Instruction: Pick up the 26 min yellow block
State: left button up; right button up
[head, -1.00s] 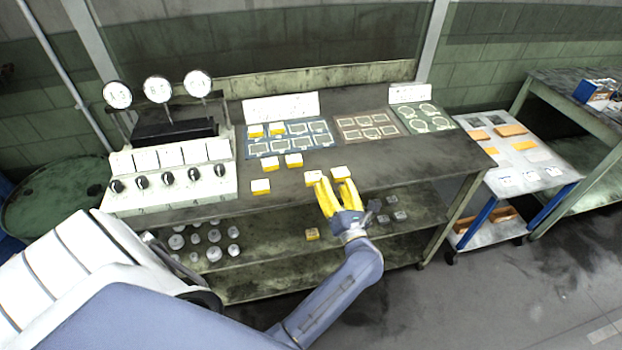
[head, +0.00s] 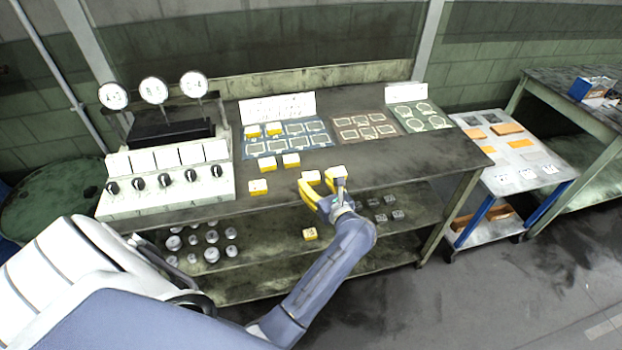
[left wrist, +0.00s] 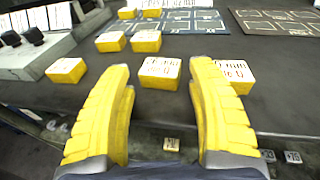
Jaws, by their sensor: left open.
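Several yellow blocks with white, printed tops stand on the dark bench. I cannot read which one says 26 min. My left gripper (head: 322,188) is open and empty at the bench's front edge, with yellow fingers. One block (left wrist: 160,72) sits ahead between its fingers (left wrist: 160,68) in the left wrist view, apart from them; it also shows in the head view (head: 311,176). A second block (left wrist: 236,74) is beside the right finger and partly hidden by it; it shows in the head view (head: 335,172) behind the fingers. My right gripper is not in view.
More yellow blocks (head: 258,187) stand to the left, some on the blue marked mat (head: 318,139). A control box with knobs (head: 170,185) and gauges is farther left. The lower shelf holds grey cylinders and one yellow block (head: 310,233).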

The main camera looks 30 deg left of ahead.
aim_at(312, 178)
pick_arm(q)
jog(key=shift+x, duration=1.5)
jog(key=c, duration=0.9)
